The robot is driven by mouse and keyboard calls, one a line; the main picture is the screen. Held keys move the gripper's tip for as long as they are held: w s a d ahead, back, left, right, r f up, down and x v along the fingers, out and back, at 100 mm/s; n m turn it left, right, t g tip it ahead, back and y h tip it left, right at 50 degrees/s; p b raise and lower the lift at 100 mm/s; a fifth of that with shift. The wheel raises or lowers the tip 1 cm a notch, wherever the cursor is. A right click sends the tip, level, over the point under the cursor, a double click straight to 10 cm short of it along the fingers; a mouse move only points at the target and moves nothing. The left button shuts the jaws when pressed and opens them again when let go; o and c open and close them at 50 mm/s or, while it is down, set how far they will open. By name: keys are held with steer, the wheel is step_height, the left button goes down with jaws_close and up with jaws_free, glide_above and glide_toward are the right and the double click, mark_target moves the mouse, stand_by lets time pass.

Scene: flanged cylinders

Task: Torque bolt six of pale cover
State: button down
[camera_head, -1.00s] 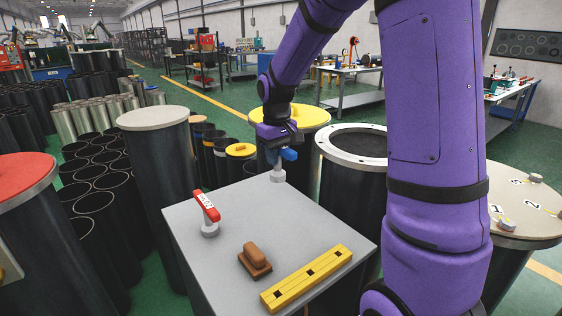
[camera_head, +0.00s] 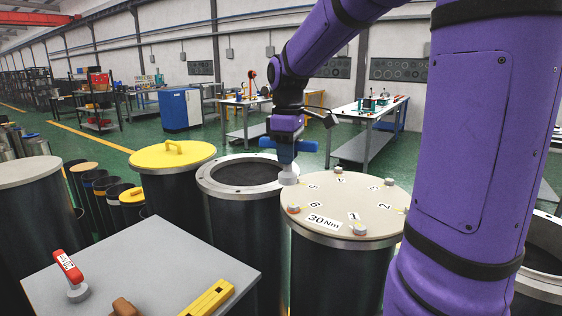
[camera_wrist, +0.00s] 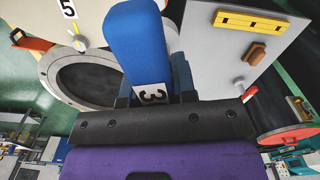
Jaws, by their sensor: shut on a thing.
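The pale cover (camera_head: 345,200) lies on a dark flanged cylinder, with numbered bolts around its rim and a "30 Nm" label. Bolt six (camera_head: 293,209) sits at its left front edge, beside the number 6. My gripper (camera_head: 288,142) is shut on a blue torque tool (camera_head: 305,145), held over the cover's left back edge. The tool's grey socket (camera_head: 288,176) hangs near number 5, behind bolt six; contact cannot be told. The cover (camera_wrist: 100,12) and a bolt near number 5 (camera_wrist: 82,40) show there.
A grey table (camera_head: 140,270) at front left holds a red-handled tool (camera_head: 68,268), a brown block (camera_head: 124,307) and a yellow bar (camera_head: 208,300). An open flanged cylinder (camera_head: 205,185) and a yellow-lidded one (camera_head: 160,160) stand left of the cover.

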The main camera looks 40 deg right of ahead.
mark_target(294, 174)
steer(key=shift+s+d+r, duration=0.2)
steer(key=shift+s+d, duration=0.3)
steer(key=shift+s, duration=0.05)
steer(key=shift+f, duration=2.65)
steer(key=shift+f, duration=1.45)
